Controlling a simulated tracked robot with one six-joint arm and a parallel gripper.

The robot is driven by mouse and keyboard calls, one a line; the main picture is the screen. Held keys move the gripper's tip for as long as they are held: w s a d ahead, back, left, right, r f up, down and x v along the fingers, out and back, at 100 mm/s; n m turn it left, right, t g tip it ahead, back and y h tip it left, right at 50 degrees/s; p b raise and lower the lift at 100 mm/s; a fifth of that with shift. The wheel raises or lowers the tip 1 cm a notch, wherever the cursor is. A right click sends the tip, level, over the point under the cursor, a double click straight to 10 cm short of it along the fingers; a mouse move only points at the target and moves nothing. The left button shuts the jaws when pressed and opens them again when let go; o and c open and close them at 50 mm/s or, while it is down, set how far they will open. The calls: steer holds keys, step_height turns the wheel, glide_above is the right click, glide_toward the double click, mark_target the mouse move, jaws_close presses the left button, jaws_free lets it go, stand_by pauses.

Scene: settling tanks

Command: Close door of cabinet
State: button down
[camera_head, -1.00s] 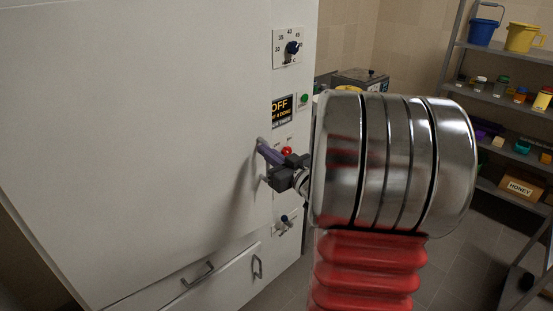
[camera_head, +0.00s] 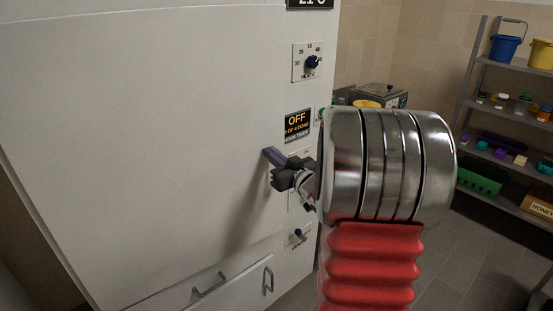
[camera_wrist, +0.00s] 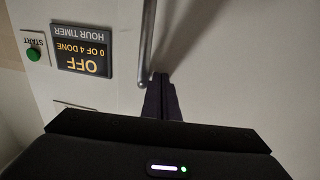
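The tall white cabinet (camera_head: 311,85) fills the left and middle of the head view, and its large plain door (camera_head: 130,110) faces me. The door looks about flush with the control panel strip, though a small gap cannot be ruled out. My gripper (camera_head: 272,156) is at the door's right side, beside the panel. In the wrist view, its two dark purple fingers (camera_wrist: 162,96) are together, with nothing visible between them. A grey metal bar handle (camera_wrist: 147,42) ends right beside the fingertips; whether they touch cannot be told. My gripper's body mostly hides the handle in the head view.
The panel has a timer display reading OFF (camera_head: 297,124), knobs and a green START button (camera_wrist: 33,54). Drawers with handles (camera_head: 209,284) are below the door. A shelf rack (camera_head: 505,65) with buckets and boxes stands at right. Floor between is open.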

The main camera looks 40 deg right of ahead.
steer(key=w, duration=0.5)
steer(key=shift+w+d+r, duration=0.2)
steer(key=shift+w+r, duration=0.1)
steer(key=shift+r, duration=0.05)
steer(key=shift+a+r, duration=0.1)
steer(key=shift+a, duration=0.05)
steer(key=shift+w, duration=0.15)
steer(key=shift+f, duration=0.25)
glide_toward(261, 146)
steer(key=s+d+f, duration=0.1)
steer(key=s+f, duration=0.1)
steer(key=shift+s+d, duration=0.1)
steer(key=shift+s, duration=0.05)
stand_by(0.4)
